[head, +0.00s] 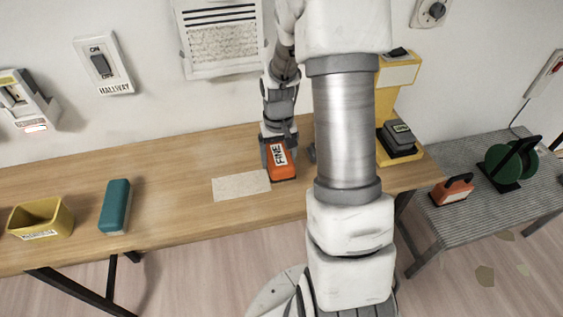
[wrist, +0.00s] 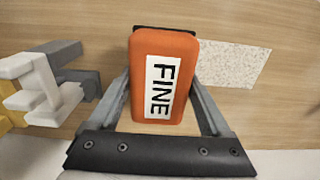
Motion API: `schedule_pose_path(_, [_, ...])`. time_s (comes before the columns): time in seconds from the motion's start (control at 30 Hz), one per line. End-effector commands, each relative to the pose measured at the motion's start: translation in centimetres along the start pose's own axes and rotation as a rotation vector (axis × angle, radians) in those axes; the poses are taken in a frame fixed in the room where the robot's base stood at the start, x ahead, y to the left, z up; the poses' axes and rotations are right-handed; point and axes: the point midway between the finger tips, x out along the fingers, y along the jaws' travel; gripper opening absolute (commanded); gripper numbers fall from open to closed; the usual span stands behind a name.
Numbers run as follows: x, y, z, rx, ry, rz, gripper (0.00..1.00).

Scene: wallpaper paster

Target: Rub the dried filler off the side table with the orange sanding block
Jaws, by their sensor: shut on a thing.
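The orange sanding block (head: 283,173), labelled FINE, is held in my gripper (head: 278,150) above or on the wooden table (head: 170,184); I cannot tell whether it touches. In the wrist view the block (wrist: 181,80) sits between the two grey fingers, label facing the camera. A pale speckled rectangular patch (head: 241,186), which looks like the dried filler, lies on the wooden table just left of the block. In the wrist view the patch (wrist: 232,64) is right of the block, and the block may hide its near edge.
A teal block (head: 116,207) and a yellow bin (head: 41,218) stand on the left of the wooden table. A yellow machine (head: 398,110) stands at its right end. A lower striped table (head: 478,207) holds an orange black-handled tool (head: 453,189) and a green reel (head: 508,162).

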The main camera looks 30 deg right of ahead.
Motion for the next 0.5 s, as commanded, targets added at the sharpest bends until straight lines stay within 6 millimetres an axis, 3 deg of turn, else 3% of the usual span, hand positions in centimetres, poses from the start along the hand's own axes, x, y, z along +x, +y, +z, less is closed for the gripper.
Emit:
schedule_pose_path(0.03, [-1.4,-0.1,-0.1,0.000,0.001,0.000,0.05])
schedule_pose_path(0.17, [-2.5,-0.2,-0.3,0.000,0.002,0.000,0.05])
schedule_pose_path(0.5, [-2.8,-0.3,-0.4,0.000,0.001,0.000,0.05])
